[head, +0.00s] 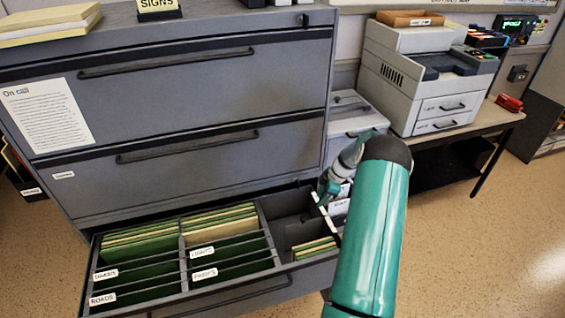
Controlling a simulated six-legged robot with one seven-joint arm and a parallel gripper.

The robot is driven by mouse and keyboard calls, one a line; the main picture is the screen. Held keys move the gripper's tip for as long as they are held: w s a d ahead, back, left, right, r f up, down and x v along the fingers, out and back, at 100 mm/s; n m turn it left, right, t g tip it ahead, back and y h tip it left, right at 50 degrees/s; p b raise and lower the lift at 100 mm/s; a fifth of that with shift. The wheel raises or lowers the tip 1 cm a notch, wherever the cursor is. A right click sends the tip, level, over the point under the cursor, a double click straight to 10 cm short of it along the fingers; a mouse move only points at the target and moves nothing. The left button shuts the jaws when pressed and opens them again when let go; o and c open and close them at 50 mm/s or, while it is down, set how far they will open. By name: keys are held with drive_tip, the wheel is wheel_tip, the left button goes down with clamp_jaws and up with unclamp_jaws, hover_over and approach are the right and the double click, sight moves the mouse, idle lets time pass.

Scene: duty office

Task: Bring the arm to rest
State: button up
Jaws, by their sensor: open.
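My arm (372,235) rises from the bottom of the head view, a thick teal link with a dark rounded joint at its top. Beyond it, a grey and teal wrist bends down and left. My gripper (324,190) is small and partly hidden there, at the back right of the open bottom drawer (232,291). It looks open, and I see nothing held in it. I cannot tell whether it touches the drawer's edge.
The grey cabinet (190,105) fills the left; its upper drawers are shut. The open drawer holds labelled green dividers (140,270), folders and a few small cards (314,248). A printer (425,80) stands on a table at right. Floor (500,230) is clear at right.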

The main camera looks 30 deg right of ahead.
drive_tip(key=a+r+m+h, duration=0.1)
drive_tip(key=a+r+m, duration=0.1)
drive_tip(key=a+r, duration=1.15)
drive_tip(key=a+r+m+h, duration=0.2)
drive_tip(key=a+r, duration=0.8)
drive_tip(key=r, duration=0.6)
drive_tip(key=s+a+r+m+t, duration=0.1)
drive_tip(key=s+a+r+m, duration=0.2)
drive_tip(key=s+a+r, duration=0.7)
drive_tip(key=s+a+f+m+t, duration=0.1)
drive_tip(key=s+a+m, duration=0.2)
drive_tip(key=s+a, duration=0.5)
drive_tip(key=shift+s+a+f+t, duration=0.15)
drive_tip(key=shift+s+f+t, duration=0.25)
drive_tip(key=shift+s, duration=2.35)
